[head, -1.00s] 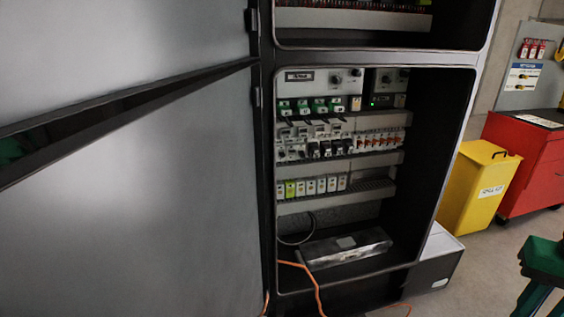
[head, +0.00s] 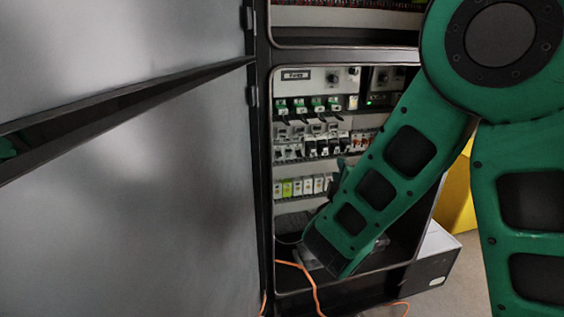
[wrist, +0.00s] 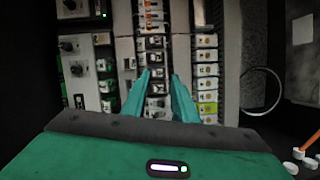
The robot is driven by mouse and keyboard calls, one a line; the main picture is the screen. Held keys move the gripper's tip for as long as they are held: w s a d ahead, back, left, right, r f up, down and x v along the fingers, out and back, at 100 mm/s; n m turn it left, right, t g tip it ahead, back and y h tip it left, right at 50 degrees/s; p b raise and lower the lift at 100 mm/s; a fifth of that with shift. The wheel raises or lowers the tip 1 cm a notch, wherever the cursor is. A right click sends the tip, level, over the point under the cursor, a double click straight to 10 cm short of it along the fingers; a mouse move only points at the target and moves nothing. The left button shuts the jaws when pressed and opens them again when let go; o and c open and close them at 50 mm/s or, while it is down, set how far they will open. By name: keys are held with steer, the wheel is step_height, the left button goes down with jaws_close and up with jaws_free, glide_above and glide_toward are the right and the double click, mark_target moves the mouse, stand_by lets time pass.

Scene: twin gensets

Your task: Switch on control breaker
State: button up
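The breakers sit in rows inside the open cabinet. The middle row of black and white breakers (head: 315,147) shows left of my arm in the head view and runs as a column (wrist: 154,58) in the wrist view. I cannot tell which one is the control breaker, nor read its label. Green-handled switches (head: 308,105) sit in the row above. My gripper (wrist: 160,78) is open in the wrist view, its two green fingers apart in front of the breaker column, with nothing seen held. In the head view my arm hides most of it and the breakers at right.
A lower row of white and yellow-green modules (head: 298,187) shows also in the wrist view (wrist: 206,70). The grey cabinet door (head: 150,190) stands at left. An orange cable (head: 313,287) hangs over the cabinet's lower edge. A yellow bin (head: 457,192) is partly hidden at right.

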mark_target(280, 156)
steer(key=s+a+n+y, duration=0.3)
steer(key=a+n+y, duration=0.3)
steer(key=a, duration=0.7)
steer(key=shift+t, duration=0.3)
steer(key=x, duration=1.1)
steer(key=shift+d+f, duration=0.25)
jaws_close()
